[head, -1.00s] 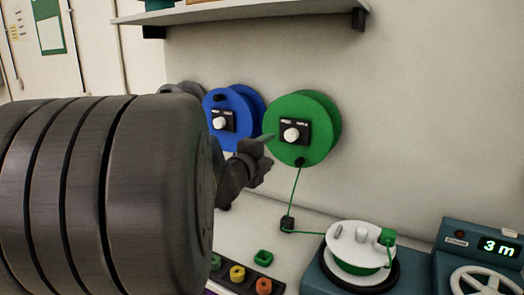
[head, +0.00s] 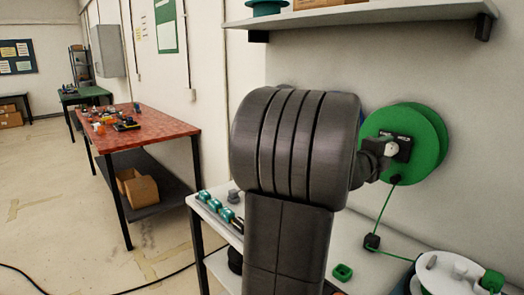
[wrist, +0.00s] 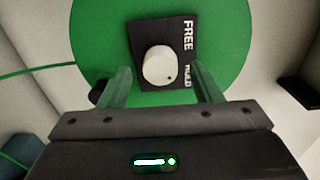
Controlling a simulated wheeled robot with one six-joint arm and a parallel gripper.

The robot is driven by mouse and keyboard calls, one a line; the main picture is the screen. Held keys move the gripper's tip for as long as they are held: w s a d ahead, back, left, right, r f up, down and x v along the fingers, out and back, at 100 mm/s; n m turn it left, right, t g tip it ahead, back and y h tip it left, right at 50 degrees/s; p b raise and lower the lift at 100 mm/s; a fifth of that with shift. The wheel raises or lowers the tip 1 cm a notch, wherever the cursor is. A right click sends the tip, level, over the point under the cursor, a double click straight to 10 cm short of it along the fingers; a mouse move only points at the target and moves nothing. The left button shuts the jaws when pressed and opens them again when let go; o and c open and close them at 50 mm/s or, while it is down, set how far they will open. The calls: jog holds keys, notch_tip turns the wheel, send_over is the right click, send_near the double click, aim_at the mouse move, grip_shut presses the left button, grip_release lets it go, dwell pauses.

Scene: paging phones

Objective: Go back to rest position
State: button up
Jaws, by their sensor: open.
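My gripper (head: 384,150) is in front of the green reel (head: 432,140) on the wall, close to its white knob (head: 391,149). In the wrist view my gripper (wrist: 160,74) is open, with one finger on each side of the white knob (wrist: 158,65) and gaps between. The knob sits on a black plate (wrist: 176,28) marked FREE and HOLD on the green reel (wrist: 105,35). The knob's dark dot is on the HOLD side. My arm covers most of the blue reel in the head view.
A green cable runs from the reel to a black guide (head: 371,241) and a white-topped spool (head: 450,270). A shelf (head: 350,17) overhangs above. A red-topped table (head: 150,138) stands at the left, with open floor (head: 60,210) before it. Teal items (head: 215,205) lie on the bench.

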jog(key=shift+x, duration=1.05)
jog(key=shift+s, duration=0.1)
